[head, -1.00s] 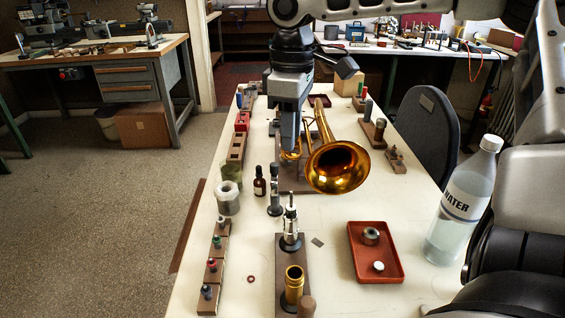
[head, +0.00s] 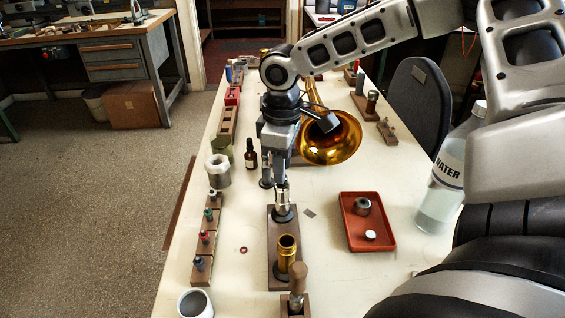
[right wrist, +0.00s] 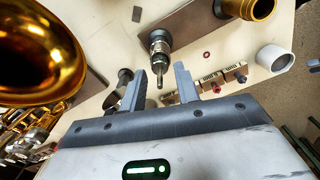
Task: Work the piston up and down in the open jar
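A metal piston (head: 283,206) with a thin stem stands upright on a brown block, beside a brass tube (head: 288,252). My right gripper (head: 282,180) points down just above the piston, partly hiding its top. In the right wrist view, its two fingers (right wrist: 161,84) are apart and empty. The piston's stem (right wrist: 159,77) points into the gap between them; no contact shows. A squat, pale, open-topped jar (head: 217,172) stands left of the gripper, before an olive-green container (head: 222,147). My left gripper is not in view.
A brass horn (head: 330,140) lies behind the gripper, its bell to the right. A dark dropper bottle (head: 251,157) stands near the jar. A water bottle (head: 440,185) stands at right; a white cup (head: 195,303) is at the front.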

